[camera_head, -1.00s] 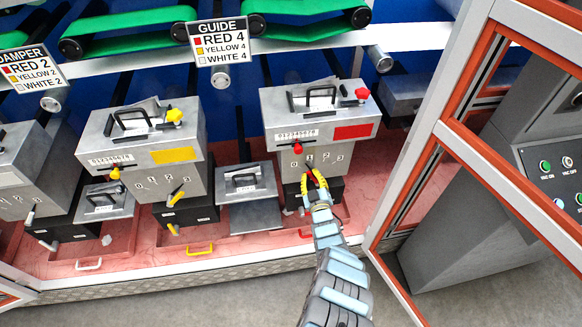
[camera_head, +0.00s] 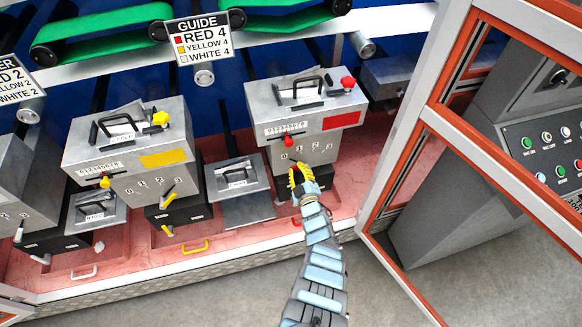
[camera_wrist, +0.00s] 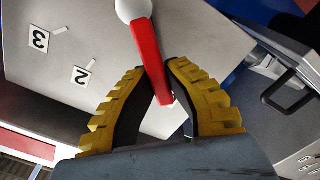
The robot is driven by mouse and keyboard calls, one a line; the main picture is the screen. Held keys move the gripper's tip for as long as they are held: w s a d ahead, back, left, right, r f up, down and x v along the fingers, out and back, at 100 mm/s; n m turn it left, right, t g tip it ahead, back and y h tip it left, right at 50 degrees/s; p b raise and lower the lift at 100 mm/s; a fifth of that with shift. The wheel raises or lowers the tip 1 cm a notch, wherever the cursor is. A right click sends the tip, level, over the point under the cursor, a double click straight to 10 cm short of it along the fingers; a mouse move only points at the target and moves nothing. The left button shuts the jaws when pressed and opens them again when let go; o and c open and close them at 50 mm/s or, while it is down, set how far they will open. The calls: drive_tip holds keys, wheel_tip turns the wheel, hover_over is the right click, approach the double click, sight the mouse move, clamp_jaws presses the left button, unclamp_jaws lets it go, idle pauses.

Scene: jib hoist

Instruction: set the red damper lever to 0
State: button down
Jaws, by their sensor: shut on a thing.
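My gripper (camera_head: 296,172) is at the front of the grey box with the red plate (camera_head: 341,121). In the wrist view its yellow ribbed fingers (camera_wrist: 166,98) are shut on the end of the red lever (camera_wrist: 148,55). The lever runs from a white round end at the top down between the fingertips. Labels 3 (camera_wrist: 39,39) and 2 (camera_wrist: 82,75) show to the left of the lever, rotated. Labels 0 and 1 do not show there. In the head view the fingers cover most of the lever, so its setting cannot be read.
The GUIDE sign (camera_head: 197,40) reads red 4, yellow 4, white 4. A DAMPER sign, now cut off by the left edge, hangs left of it. A box with a yellow plate (camera_head: 163,158) stands to the left. An orange-edged frame (camera_head: 473,150) and button panel (camera_head: 550,160) are at right.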

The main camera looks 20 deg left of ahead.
drive_tip(key=shift+f, duration=0.1)
idle(0.6)
drive_tip(key=c, duration=1)
unclamp_jaws()
drive_tip(key=shift+c, duration=0.2)
drive_tip(key=shift+w+r, duration=0.1)
drive_tip(key=shift+r, duration=0.15)
